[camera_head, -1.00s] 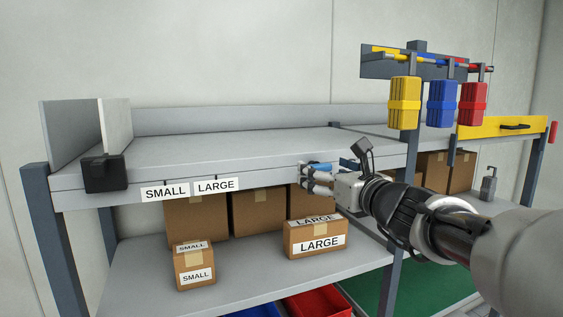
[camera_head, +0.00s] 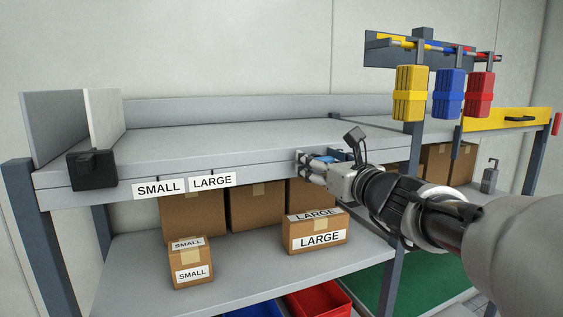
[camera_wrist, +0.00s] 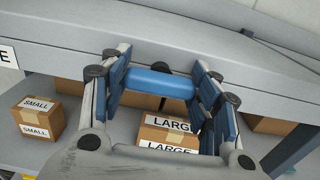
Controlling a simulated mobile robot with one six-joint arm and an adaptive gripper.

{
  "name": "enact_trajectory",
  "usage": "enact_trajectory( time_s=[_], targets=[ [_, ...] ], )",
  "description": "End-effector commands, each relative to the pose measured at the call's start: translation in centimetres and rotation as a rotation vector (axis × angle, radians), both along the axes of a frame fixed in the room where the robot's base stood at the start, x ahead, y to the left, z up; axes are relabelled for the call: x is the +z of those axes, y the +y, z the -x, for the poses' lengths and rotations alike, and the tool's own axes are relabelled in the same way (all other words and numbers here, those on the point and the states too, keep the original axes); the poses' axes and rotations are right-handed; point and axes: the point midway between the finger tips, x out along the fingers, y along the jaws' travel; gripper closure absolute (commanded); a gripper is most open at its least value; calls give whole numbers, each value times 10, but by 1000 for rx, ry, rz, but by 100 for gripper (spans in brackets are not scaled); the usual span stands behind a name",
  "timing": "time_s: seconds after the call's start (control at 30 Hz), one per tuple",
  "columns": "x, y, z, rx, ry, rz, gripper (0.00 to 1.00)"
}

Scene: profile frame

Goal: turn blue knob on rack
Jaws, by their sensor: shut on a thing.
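The blue knob (camera_wrist: 160,82) is a smooth horizontal bar at the front edge of the rack's upper shelf (camera_head: 230,142), with a dark round part just behind it. In the wrist view it spans the gap between my two fingers. My gripper (camera_wrist: 160,92) is shut on it, one blue-padded finger at each end. In the head view my gripper (camera_head: 308,168) is at the shelf's front edge, right of the LARGE label. The fingers mostly hide the knob there, so its turn angle cannot be read.
A small box (camera_head: 190,258) and a large box (camera_head: 317,223) stand on the lower shelf, below my gripper. A black block (camera_head: 92,170) is on the left front edge. Yellow, blue and red cases (camera_head: 448,94) hang at right. The upper shelf top is clear.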

Motion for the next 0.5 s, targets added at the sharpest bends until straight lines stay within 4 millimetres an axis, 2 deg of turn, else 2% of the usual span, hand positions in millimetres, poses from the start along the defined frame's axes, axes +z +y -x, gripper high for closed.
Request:
enact_trajectory(
  time_s=[0.17, 0.5],
  targets=[
    [0, 0, 0, 0, -1, 0, 67],
    [-1, 0, 0, 0, -19, 49, 68]
  ],
)
